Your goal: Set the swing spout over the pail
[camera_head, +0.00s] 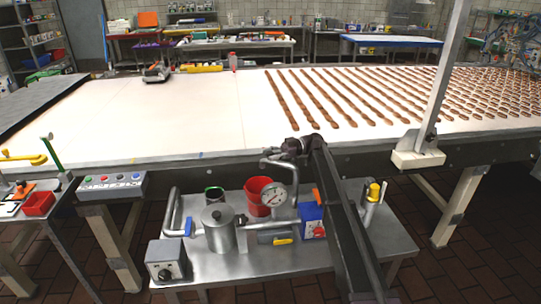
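A red pail (257,197) stands on the low metal table below the conveyor, partly hidden behind a round pressure gauge (273,196). A curved silver pipe (281,163), which looks like the swing spout, rises right of the pail and bends left. Its left end appears above the pail in the picture, but I cannot tell whether it is truly over the opening. My dark arm reaches up from the lower right. My gripper (291,148) is beside the bend of the pipe, close to it. The fingers are small and dark, so contact and opening cannot be made out.
The metal table (225,268) also holds a lidded steel pot (218,236), a grey dial box (167,262), a blue box (312,220) and a yellow-topped part (374,191). The conveyor (200,115) lies behind, with rows of brown biscuits on its right.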

